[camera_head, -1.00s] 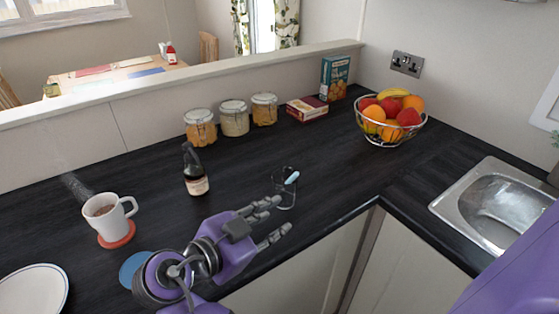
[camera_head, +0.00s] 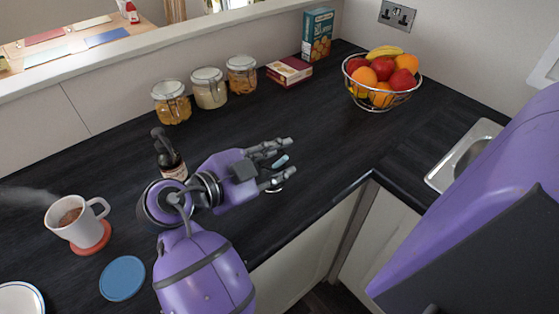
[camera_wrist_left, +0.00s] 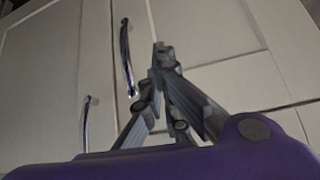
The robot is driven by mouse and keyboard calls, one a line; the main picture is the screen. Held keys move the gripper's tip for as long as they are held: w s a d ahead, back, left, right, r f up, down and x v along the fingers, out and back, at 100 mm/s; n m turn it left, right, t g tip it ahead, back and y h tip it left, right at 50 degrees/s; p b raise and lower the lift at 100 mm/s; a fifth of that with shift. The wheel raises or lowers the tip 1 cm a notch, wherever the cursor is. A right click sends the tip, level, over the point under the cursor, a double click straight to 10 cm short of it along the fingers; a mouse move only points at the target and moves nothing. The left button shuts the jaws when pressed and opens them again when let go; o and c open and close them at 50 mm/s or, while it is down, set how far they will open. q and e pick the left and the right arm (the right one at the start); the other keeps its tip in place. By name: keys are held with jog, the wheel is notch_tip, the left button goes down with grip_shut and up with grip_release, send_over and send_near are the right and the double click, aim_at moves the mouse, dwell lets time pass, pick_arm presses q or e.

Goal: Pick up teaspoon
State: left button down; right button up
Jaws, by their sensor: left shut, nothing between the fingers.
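The teaspoon (camera_head: 281,160) shows as a small light-blue handle end, tilted.
A dark bottle (camera_head: 170,160) stands close behind my right wrist. A steaming mug (camera_head: 75,220) sits on a red coaster, with a blue coaster (camera_head: 122,278) nearby. Jars (camera_head: 209,90), boxes (camera_head: 289,71) and a fruit basket (camera_head: 383,88) line the back. A sink (camera_head: 462,155) is at right.

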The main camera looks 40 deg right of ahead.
jog(key=shift+x, duration=0.75)
grip_shut()
